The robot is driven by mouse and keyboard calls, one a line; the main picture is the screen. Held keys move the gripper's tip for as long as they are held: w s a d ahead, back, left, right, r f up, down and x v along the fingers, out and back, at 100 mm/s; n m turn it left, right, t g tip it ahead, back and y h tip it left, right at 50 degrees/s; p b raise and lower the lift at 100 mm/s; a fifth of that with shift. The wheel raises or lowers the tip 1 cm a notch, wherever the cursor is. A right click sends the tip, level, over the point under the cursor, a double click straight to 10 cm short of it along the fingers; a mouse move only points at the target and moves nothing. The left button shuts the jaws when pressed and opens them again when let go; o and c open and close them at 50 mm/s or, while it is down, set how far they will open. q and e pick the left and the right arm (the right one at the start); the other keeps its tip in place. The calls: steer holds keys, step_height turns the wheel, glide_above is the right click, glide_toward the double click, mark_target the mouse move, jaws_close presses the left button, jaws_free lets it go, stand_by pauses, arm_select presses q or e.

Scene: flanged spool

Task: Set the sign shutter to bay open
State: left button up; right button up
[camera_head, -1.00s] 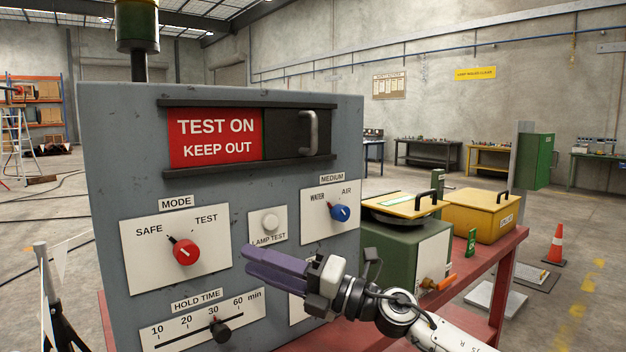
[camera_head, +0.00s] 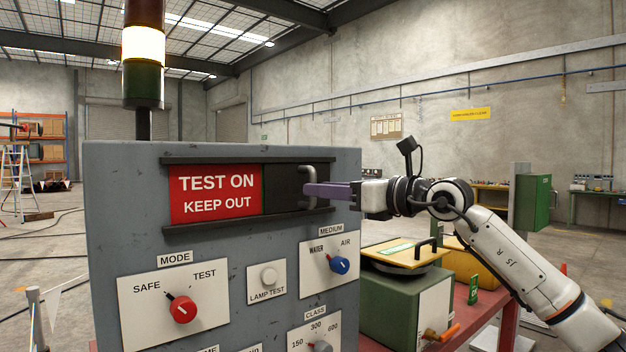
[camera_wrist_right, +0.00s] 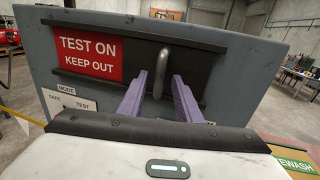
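The sign shutter (camera_head: 283,190) is a dark plate in a black-railed slot on the grey panel. It covers the right part of the slot, and the red sign (camera_head: 215,193) reading "TEST ON KEEP OUT" shows at the left. The shutter has a grey upright handle (camera_head: 310,187). My right gripper (camera_head: 308,190) is at the handle, coming from the right. In the right wrist view the handle (camera_wrist_right: 158,75) stands between the two purple fingers (camera_wrist_right: 158,88), which are spread with gaps on both sides. My left gripper is in neither view.
Below the slot are a red MODE knob (camera_head: 182,309), a lamp test button (camera_head: 268,277) and a blue MEDIUM knob (camera_head: 339,265). A green box (camera_head: 405,305) with a yellow lid stands right of the panel, under my right arm. A stack light (camera_head: 143,45) rises above the panel.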

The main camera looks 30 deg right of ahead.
steer(key=shift+p+x, duration=0.4)
steer(key=shift+x, duration=1.25)
steer(key=shift+c, duration=0.3)
jaws_close()
